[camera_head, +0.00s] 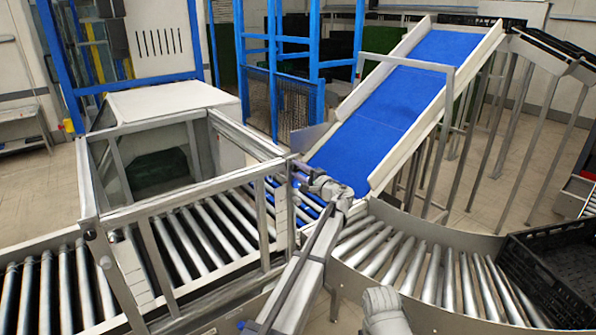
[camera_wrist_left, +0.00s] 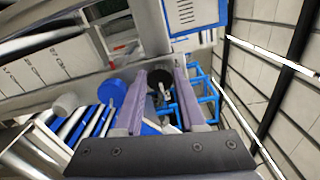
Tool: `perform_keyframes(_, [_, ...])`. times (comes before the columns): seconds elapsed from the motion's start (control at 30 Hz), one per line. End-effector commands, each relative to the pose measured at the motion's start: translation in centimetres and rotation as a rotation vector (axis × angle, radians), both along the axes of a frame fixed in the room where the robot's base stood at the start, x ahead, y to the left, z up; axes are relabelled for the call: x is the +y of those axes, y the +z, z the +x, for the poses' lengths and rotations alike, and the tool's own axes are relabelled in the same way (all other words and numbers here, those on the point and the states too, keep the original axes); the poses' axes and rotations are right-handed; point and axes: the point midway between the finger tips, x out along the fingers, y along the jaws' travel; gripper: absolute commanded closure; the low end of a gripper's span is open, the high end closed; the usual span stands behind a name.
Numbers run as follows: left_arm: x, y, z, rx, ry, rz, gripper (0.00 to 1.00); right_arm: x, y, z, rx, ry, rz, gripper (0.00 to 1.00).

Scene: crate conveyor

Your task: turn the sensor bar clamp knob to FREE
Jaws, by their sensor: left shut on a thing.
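My left gripper (camera_head: 302,172) reaches the near right corner post of the metal frame over the roller conveyor. In the left wrist view its two fingers (camera_wrist_left: 159,72) are closed on a dark round knob (camera_wrist_left: 160,78), seen between the fingertips. In the head view the knob is hidden or too small to make out. A blue disc (camera_wrist_left: 112,92) sits just left of the fingers in the wrist view. A pale plate with scale marks (camera_wrist_left: 40,65) is farther left. I cannot read any FREE mark or the knob's setting. My right gripper does not show.
Straight rollers (camera_head: 190,240) run under the frame (camera_head: 180,205). A blue sloping belt (camera_head: 385,105) rises behind the gripper. A curved roller section (camera_head: 430,275) leads right to a black crate (camera_head: 555,265). Blue posts (camera_head: 240,60) stand at the back.

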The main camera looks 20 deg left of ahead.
Motion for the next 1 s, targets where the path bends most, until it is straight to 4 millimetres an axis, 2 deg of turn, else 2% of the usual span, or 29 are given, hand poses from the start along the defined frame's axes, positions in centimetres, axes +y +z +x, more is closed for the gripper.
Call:
perform_keyframes(0.43, [-0.1, -0.02, 0.01, 0.007, -0.002, 0.005, 1.0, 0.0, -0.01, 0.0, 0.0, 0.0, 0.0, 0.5])
perform_keyframes(0.47, [-0.08, -0.01, 0.01, 0.007, -0.002, 0.005, 0.57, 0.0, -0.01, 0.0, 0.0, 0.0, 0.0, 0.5])
perform_keyframes(0.5, [-0.08, -0.01, 0.01, 0.007, -0.002, 0.005, 0.53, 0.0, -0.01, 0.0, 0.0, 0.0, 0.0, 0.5])
perform_keyframes(0.7, [-0.05, 0.0, 0.0, 0.006, -0.001, 0.004, 0.31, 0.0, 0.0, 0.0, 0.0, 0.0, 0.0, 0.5])
perform_keyframes(1.0, [-0.13, 0.0, -0.09, 0.006, -0.001, 0.004, 0.31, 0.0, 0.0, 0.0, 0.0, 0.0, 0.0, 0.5])
